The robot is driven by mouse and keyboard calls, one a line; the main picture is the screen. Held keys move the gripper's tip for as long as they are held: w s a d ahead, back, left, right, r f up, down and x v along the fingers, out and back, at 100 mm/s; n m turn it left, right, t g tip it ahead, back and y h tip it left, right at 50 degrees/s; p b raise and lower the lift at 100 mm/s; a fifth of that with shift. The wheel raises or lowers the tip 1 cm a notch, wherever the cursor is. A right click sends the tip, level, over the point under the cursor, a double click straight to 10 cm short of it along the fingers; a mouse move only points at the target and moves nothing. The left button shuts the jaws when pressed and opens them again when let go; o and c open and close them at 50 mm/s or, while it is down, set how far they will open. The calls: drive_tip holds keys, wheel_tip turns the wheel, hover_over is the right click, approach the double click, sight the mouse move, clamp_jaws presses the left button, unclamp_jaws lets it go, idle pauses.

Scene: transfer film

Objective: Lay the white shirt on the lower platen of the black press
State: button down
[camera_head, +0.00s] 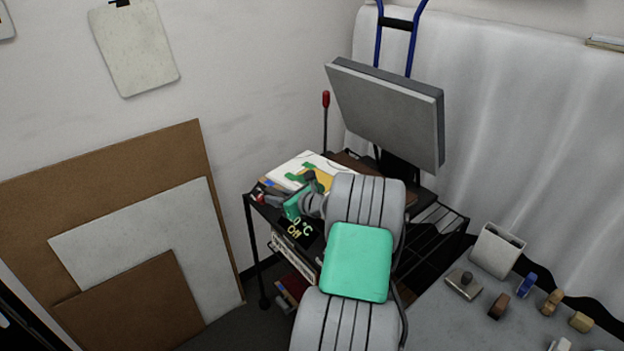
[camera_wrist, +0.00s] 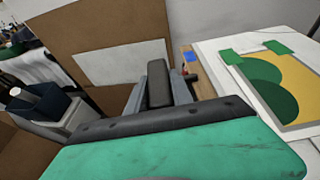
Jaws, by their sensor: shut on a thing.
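The press's grey upper platen (camera_head: 385,110) is raised and tilted. Its brown lower platen (camera_head: 350,163) is mostly hidden behind my arm.
A red-tipped lever (camera_head: 326,100) stands upright behind the cart (camera_head: 250,225). Boards (camera_head: 150,260) lean on the wall at left. A grey table (camera_head: 430,315) at right holds several small stamps and blocks. A blue-framed hand truck (camera_head: 380,40) stands behind the press.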

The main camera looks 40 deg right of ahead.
drive_tip(key=d, duration=0.4)
drive_tip(key=s+d+r+m+h, duration=0.1)
drive_tip(key=d, duration=0.2)
drive_tip(key=s+d+r+m+h, duration=0.1)
drive_tip(key=d, duration=0.3)
drive_tip(key=shift+s+d, duration=0.25)
drive_tip(key=shift+d, duration=0.1)
drive_tip(key=shift+d+r, duration=0.1)
drive_tip(key=shift+d, duration=0.15)
drive_tip(key=shift+s+r, duration=0.1)
drive_tip(key=shift+f+b, duration=1.15)
drive_tip(key=shift+f, duration=1.95)
drive_tip(key=shift+f+h+b, duration=0.3)
drive_tip(key=shift+f+b, duration=0.05)
drive_tip(key=shift+f, duration=0.25)
drive_tip(key=c, duration=1.5)
unclamp_jaws()
drive_tip(key=o, duration=0.5)
drive_tip(key=shift+c, duration=0.2)
drive_tip(key=shift+a+f, duration=0.1)
drive_tip(key=shift+f, duration=0.05)
